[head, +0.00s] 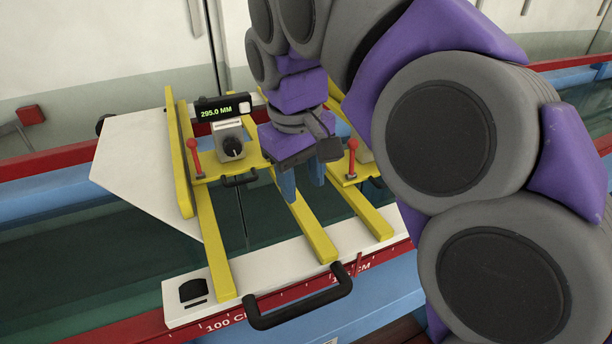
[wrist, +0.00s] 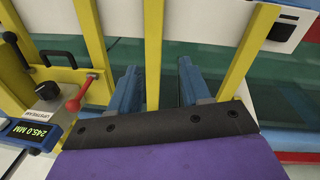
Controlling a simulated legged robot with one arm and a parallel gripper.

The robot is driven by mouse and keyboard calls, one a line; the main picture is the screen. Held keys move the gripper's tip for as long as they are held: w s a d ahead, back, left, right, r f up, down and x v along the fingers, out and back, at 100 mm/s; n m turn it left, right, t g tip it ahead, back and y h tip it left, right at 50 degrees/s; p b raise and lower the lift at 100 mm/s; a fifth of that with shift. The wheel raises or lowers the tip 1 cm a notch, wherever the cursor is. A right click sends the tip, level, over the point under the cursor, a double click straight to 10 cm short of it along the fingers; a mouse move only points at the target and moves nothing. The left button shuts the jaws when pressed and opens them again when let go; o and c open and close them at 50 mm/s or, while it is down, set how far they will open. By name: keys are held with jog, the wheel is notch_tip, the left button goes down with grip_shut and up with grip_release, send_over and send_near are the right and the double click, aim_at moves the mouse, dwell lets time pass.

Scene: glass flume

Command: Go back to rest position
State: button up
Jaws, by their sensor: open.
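My gripper (head: 303,184) points down over the yellow-railed carriage, right of the display box. Its two blue fingers are apart; they also show in the wrist view (wrist: 159,85). A yellow rail (wrist: 153,50) lies between the fingers in that view. No held object shows between them. I cannot tell how far the fingers are above the rail or whether they touch it. My purple and grey arm reaches across the right of the head view and hides part of the carriage.
The carriage (head: 215,235) spans the water flume. It has a display (head: 223,110) reading 295.0 MM, a dial (head: 233,147), red-knobbed levers (head: 193,146) (head: 352,145) and a black front handle (head: 300,302). A white panel (head: 145,170) sticks out left. Red rails (head: 110,330) edge the flume.

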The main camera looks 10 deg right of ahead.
jog(key=shift+s+a+f, duration=0.15)
jog(key=shift+f, duration=0.05)
jog(key=shift+d, duration=0.3)
jog(key=s+d+f+m+g+y, duration=0.1)
jog(key=s+d+f+m, duration=0.25)
jog(key=s+f, duration=0.8)
jog(key=s+d+f+m+g, duration=0.25)
jog(key=s+d+f, duration=0.25)
jog(key=s+f, duration=0.6)
jog(key=w+b+x, duration=0.2)
jog(key=b+x, duration=0.8)
jog(key=b, duration=0.1)
jog(key=w+f+b+x, duration=0.1)
jog(key=w+b+x, duration=0.1)
jog(key=b+x, duration=0.8)
jog(key=shift+a+t+b, duration=0.25)
jog(key=shift+t+b, duration=0.2)
jog(key=shift+b, duration=0.1)
